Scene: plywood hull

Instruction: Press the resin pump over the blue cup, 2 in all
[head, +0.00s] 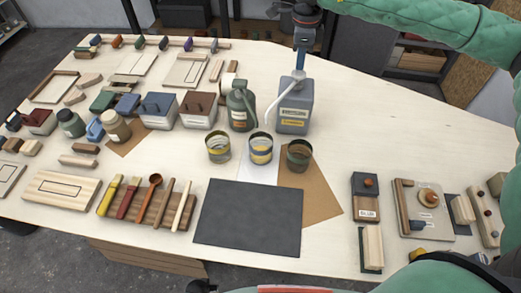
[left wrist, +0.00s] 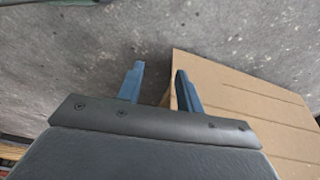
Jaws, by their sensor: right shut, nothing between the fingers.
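The grey-blue resin container (head: 294,108) stands at the back middle in the head view. Its pale spout (head: 277,88) curves down to the left over the middle cup (head: 261,150), which has a yellowish band and stands on white paper. Two similar cups stand beside it, a left cup (head: 218,148) and a brown-toned right cup (head: 299,156). I cannot tell their colours surely. My right gripper (head: 300,66) is shut and empty, pointing down at the pump top; contact is unclear. My left gripper (left wrist: 160,86) is open and empty above the floor in the left wrist view.
A dark green pump bottle (head: 241,108) stands close left of the container. A dark mat (head: 248,217) lies in front of the cups. Brushes and sticks lie on a board at left; boxes crowd the left side. The tabletop at right behind the blocks is clear.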

